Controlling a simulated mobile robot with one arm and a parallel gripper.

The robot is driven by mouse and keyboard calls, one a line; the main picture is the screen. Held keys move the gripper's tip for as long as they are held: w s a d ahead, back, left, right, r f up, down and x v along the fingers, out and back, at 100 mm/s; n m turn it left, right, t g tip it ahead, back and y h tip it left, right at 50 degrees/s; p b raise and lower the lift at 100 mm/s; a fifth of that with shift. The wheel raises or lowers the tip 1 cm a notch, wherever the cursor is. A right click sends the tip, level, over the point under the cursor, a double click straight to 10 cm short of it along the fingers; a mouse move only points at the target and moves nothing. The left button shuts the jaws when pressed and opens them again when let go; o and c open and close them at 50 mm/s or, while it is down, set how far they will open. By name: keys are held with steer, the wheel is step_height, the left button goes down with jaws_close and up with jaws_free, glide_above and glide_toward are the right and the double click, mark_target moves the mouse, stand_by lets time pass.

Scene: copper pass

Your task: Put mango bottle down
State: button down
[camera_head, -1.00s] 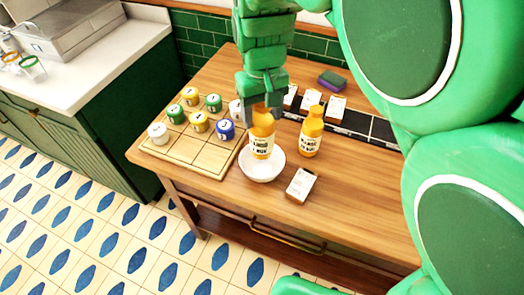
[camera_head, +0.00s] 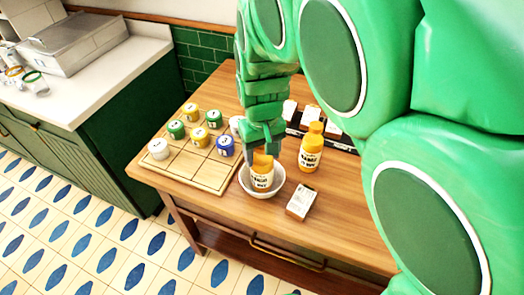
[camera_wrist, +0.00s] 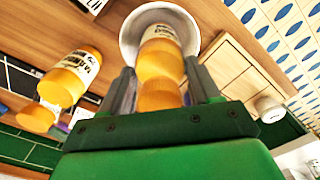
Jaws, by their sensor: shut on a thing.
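My gripper (camera_head: 262,153) points down and is shut on a mango bottle (camera_head: 262,179), orange with a white label and dark lettering. The bottle is upright, with its lower part inside a white bowl (camera_head: 246,188) on the wooden table. I cannot tell whether its base touches the bowl's bottom. In the wrist view the held bottle (camera_wrist: 160,62) is between my fingers, with the bowl (camera_wrist: 128,40) around its far end. A second, similar bottle (camera_head: 310,153) stands on the table to the right of my gripper; it also shows in the wrist view (camera_wrist: 72,75).
A wooden board (camera_head: 170,170) with several coloured pots lies left of the bowl. A small white-topped box (camera_head: 301,202) lies right of the bowl, near the front edge. More small boxes (camera_head: 311,117) stand behind. Bare tabletop (camera_head: 345,190) shows at the right.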

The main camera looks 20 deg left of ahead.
steer(key=shift+c, duration=1.2)
jaws_free()
step_height(320, 180, up, 12)
steer(key=shift+r, duration=0.1)
steer(key=s+d+f+m+g, duration=0.1)
steer(key=s+d+m, duration=0.15)
steer(key=d, duration=0.95)
steer(key=s+d+f+m, duration=0.1)
steer(key=d+m, duration=0.2)
steer(key=d, duration=0.8)
steer(key=s+d+f+m, duration=0.3)
steer(key=s+d, duration=0.7)
steer(key=s, duration=0.3)
steer(key=shift+f+g, duration=0.25)
steer(key=shift+g, duration=0.15)
